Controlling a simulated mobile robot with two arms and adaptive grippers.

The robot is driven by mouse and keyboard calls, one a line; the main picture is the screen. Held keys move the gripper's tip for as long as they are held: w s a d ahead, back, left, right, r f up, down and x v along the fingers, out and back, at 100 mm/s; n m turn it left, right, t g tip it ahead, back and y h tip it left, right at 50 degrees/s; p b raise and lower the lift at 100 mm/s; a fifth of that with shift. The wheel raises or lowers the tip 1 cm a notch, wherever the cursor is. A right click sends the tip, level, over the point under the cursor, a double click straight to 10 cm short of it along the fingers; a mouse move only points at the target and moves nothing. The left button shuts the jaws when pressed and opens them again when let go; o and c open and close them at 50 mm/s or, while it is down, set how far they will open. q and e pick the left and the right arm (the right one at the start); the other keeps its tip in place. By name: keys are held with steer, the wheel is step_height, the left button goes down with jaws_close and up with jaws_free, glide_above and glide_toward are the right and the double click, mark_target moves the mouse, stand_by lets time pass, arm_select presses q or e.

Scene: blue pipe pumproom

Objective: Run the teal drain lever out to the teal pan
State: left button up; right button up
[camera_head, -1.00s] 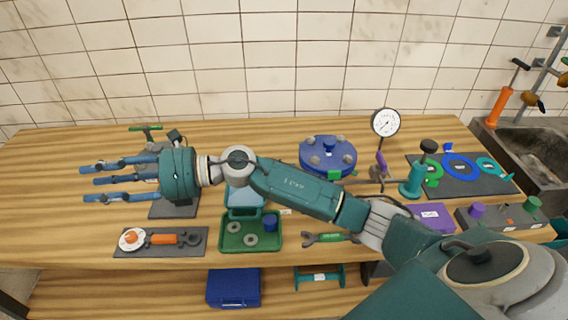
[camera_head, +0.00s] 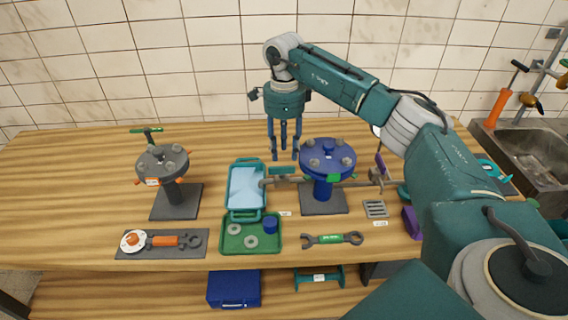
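The teal drain lever (camera_head: 282,170) sits on a grey pipe stub that runs left from the blue flanged pump (camera_head: 328,160). The teal pan (camera_head: 262,190), a teal-rimmed tray with a pale blue inside, lies on the bench just left of the lever. The stub's end reaches close to the pan's right rim. My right gripper (camera_head: 284,156) points down above the lever with its blue fingers spread, and nothing shows between them. The fingertips look close above the lever; I cannot tell whether they touch it. My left gripper is out of view.
A grey flanged pump (camera_head: 162,165) stands on the left. A green tray (camera_head: 250,248) with rings and a blue piece lies in front of the pan. A green-banded wrench (camera_head: 332,239) and a grey grate (camera_head: 376,208) lie at right. My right arm covers the bench's right part.

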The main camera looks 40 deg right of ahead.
mark_target(284, 167)
step_height(284, 167, down, 6)
steer(key=shift+r+p, duration=0.2)
steer(key=shift+p, duration=0.65)
steer(key=shift+f, duration=0.65)
jaws_close()
